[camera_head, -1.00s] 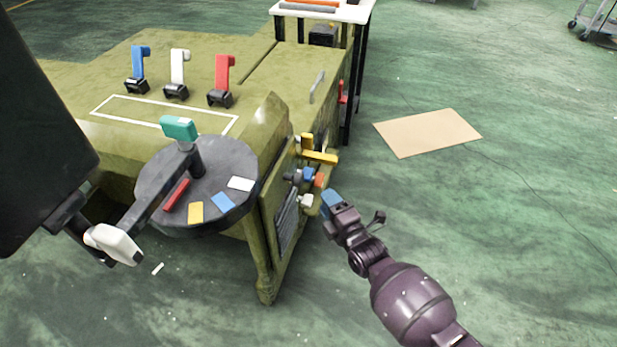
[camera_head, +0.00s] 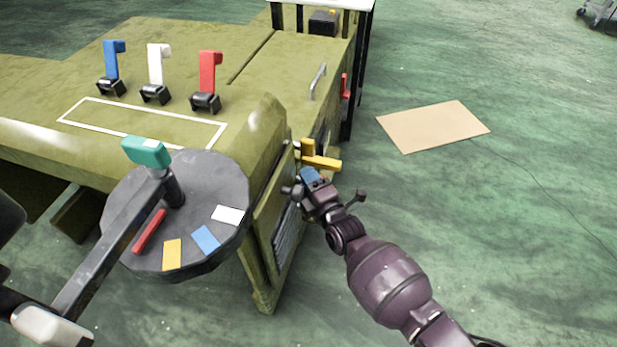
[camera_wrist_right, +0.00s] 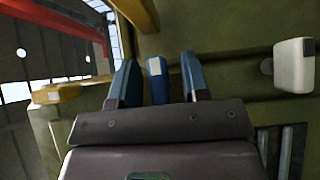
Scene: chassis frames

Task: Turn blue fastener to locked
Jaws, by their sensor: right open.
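The blue fastener (camera_wrist_right: 156,80) shows in the right wrist view as a narrow blue block standing between the two blue fingers of my right gripper (camera_wrist_right: 158,62). A gap shows on each side of it, so the gripper is open around it and not clamped. In the head view my right gripper (camera_head: 311,177) is at the side panel (camera_head: 268,215) of the green chassis, just below a yellow handle (camera_head: 321,162). There the gripper largely hides the blue fastener, and its lock position cannot be read.
A white block (camera_wrist_right: 294,66) and a yellow piece (camera_wrist_right: 58,92) flank the fastener in the wrist view. A grey disc (camera_head: 225,180) with a teal-topped crank stands left of the panel. Blue, white and red levers (camera_head: 209,72) stand on top. Floor to the right is mostly clear.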

